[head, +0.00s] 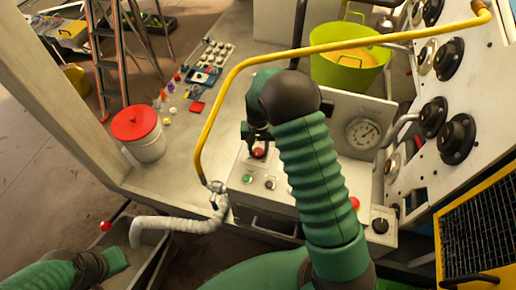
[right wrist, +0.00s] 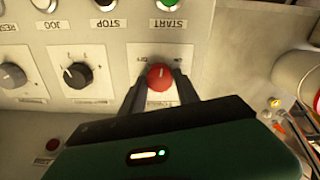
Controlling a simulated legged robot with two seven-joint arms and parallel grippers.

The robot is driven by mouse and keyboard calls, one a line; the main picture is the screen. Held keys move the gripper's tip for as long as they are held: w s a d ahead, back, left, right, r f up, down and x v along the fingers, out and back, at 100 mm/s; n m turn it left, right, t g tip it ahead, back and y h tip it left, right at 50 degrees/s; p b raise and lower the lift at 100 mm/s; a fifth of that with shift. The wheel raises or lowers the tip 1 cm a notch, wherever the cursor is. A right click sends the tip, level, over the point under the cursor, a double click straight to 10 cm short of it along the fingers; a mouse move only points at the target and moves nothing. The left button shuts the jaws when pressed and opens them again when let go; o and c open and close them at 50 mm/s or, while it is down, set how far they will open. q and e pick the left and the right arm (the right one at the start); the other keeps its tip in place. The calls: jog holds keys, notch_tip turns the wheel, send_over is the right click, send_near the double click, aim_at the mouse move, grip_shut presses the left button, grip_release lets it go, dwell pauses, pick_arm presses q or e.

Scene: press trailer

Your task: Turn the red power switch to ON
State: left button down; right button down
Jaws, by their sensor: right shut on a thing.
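The red power switch (right wrist: 160,77) is a round red knob on the light panel in the right wrist view, with small upside-down markings around it. My right gripper (right wrist: 158,88) has its two dark fingers on either side of the knob and is shut on it. In the head view the red knob (head: 258,152) shows just below my right gripper (head: 257,138), on the sloped control box (head: 240,205). Which marking the knob points to cannot be told. Part of my left arm shows at the lower left, but its fingers do not show.
A green START button (right wrist: 170,4) and black selector knobs (right wrist: 77,75) are close by on the panel. A yellow bent rail (head: 235,75) arches over the box's left side. A pressure gauge (head: 363,133), a green bucket (head: 348,70) and a white pail (head: 140,140) stand around.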

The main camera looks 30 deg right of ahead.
jog(key=m, duration=0.2)
jog(key=shift+s+a+f+m, duration=0.15)
jog(key=shift+s+m, duration=0.1)
jog(key=shift+m, duration=0.15)
jog(key=shift+m+p, duration=0.35)
jog(key=shift+m, duration=1.95)
jog(key=c, duration=0.9)
grip_release()
jog(key=shift+w, duration=0.15)
